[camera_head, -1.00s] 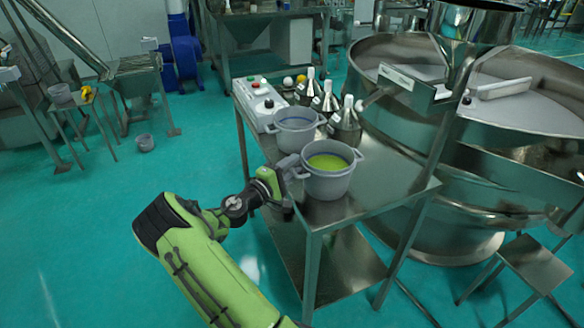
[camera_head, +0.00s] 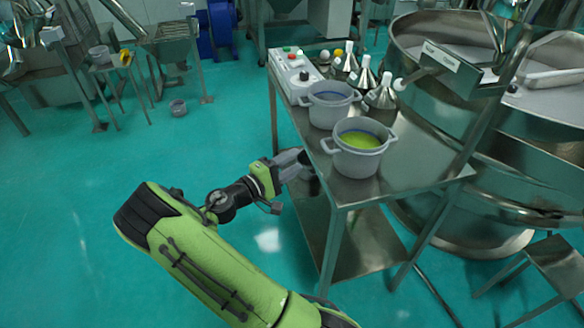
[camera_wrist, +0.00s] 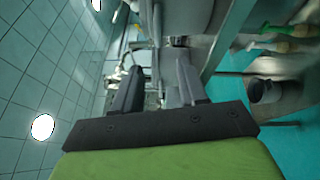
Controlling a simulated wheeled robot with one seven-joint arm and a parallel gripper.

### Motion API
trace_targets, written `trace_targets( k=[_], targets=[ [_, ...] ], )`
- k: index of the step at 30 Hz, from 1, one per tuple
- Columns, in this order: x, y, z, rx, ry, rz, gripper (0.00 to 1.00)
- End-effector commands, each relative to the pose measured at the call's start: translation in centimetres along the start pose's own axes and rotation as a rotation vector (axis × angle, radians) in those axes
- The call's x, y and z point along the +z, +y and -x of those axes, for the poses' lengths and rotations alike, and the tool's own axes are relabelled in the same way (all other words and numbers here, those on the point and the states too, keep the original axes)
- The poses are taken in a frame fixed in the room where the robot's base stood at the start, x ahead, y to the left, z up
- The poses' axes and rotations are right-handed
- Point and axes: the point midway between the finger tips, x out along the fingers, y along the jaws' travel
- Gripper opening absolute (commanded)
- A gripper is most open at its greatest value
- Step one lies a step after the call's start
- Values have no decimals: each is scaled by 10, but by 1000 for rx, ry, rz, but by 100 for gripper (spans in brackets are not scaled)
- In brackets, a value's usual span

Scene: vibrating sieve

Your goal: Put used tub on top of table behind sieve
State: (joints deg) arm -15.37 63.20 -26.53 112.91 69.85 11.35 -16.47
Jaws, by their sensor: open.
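A grey two-handled tub (camera_head: 352,163) with green content stands upright on the near part of the metal table (camera_head: 375,193). A second grey tub (camera_head: 325,115) stands just behind it; its inside looks bluish and I see no green there. I cannot tell which is the used tub. My gripper (camera_head: 303,164) is at the table's left edge, left of and a little below the green-filled tub, apart from it. In the wrist view the gripper's two dark fingers (camera_wrist: 158,82) are spread with nothing between them. The sieve (camera_head: 450,150) is the large steel drum at right.
A white control box (camera_head: 292,75) and several steel bottles (camera_head: 364,75) stand at the table's back. A metal stool (camera_head: 555,262) stands at lower right.

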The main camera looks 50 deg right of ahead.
Motion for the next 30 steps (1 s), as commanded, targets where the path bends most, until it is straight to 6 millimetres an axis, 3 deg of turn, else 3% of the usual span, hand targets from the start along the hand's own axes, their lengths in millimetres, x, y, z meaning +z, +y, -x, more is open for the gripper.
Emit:
trace_targets(
  k=[4, 8, 13, 18, 24, 27, 30],
  targets=[
    [20, -4, 3, -252, -40, -128, 42],
    [40, -9, 29, -587, -48, -268, 42],
    [67, 6, 90, -1010, 29, -414, 42],
    [113, 43, 162, -1343, 216, -485, 42],
    [189, 72, 231, -1536, 492, -472, 42],
    [212, 74, 248, -1557, 576, -452, 42],
    [222, 74, 254, -1562, 607, -441, 42]
  ],
)
